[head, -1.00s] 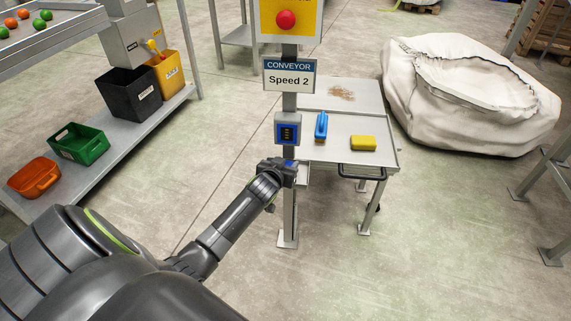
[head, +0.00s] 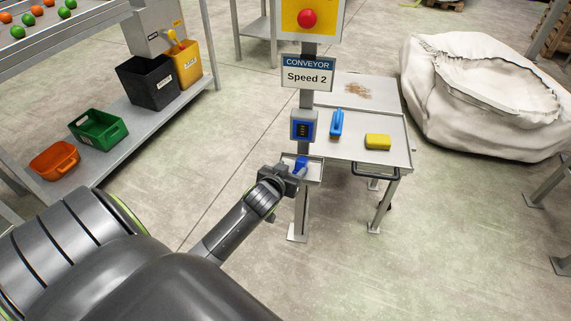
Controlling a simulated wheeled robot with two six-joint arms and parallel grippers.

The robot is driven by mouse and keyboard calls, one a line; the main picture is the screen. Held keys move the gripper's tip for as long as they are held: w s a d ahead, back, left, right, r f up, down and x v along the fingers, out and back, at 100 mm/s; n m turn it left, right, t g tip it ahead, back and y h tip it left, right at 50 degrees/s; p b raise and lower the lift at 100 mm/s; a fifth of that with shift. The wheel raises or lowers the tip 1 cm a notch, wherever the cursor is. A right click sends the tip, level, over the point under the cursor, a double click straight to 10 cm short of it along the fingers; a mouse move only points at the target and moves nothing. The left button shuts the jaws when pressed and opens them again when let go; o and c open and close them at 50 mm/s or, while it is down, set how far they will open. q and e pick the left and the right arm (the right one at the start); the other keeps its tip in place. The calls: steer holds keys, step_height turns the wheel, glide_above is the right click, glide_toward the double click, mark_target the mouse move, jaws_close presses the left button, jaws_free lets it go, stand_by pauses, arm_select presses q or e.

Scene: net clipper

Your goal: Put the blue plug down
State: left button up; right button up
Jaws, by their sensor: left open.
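The blue plug (head: 301,163) is small and sits at the small grey shelf (head: 316,171) on the post, below the blue-framed socket panel (head: 303,126). My left gripper (head: 293,172) is open, just to the left of the plug and close to it. I cannot tell whether its fingers touch the plug, and the plug's lower part is partly hidden by the gripper. My right gripper is not in view.
A grey table (head: 391,151) beside the post (head: 306,205) holds a blue brush (head: 337,123) and a yellow sponge (head: 377,141). A conveyor sign (head: 307,73) and red button (head: 307,18) are above. A large white sack (head: 425,95) stands right.

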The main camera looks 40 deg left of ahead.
arm_select(q)
steer(key=s+f+m+g, duration=0.1)
steer(key=s+f+g, duration=0.2)
steer(key=s+f, duration=0.75)
steer(key=s+f+g, duration=0.3)
steer(key=s+f, duration=0.4)
steer(key=f, duration=0.6)
steer(key=s+d+f+g, duration=0.1)
steer(key=s+f+g, duration=0.1)
steer(key=s+f, duration=0.3)
steer(key=s+d+f+g+h, duration=0.1)
steer(key=s+f, duration=0.4)
steer(key=s, duration=0.7)
steer(key=s+d+f+m+g, duration=0.1)
steer(key=s+d+f+g, duration=0.2)
steer(key=s+f, duration=0.2)
steer(key=s, duration=0.3)
steer(key=shift+s+h, duration=0.3)
steer(key=shift+h, duration=0.1)
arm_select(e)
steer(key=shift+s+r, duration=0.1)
